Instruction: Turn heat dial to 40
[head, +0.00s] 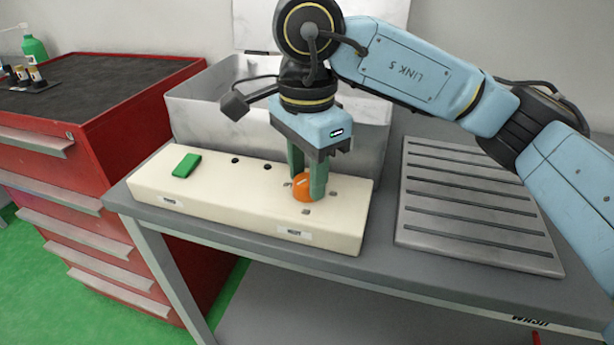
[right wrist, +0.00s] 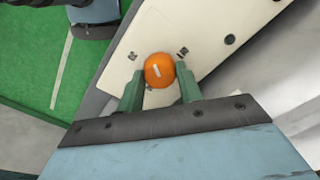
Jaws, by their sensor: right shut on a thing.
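The orange heat dial (head: 302,187) sits on the right part of a cream control box (head: 235,205). In the right wrist view the dial (right wrist: 159,70) shows a short white mark on its top, and small dark marks sit on the panel around it. The mark values are too small to read. My right gripper (head: 308,185) points down from above, its green fingers on either side of the dial, shut on it. The gripper (right wrist: 156,85) also shows in the right wrist view. My left gripper is not in view.
A green switch (head: 186,165) and two black buttons are on the same box. A grey metal bin (head: 205,110) stands behind it. A slotted metal plate (head: 475,205) lies on the bench to the right. A red drawer cabinet (head: 105,150) stands at left.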

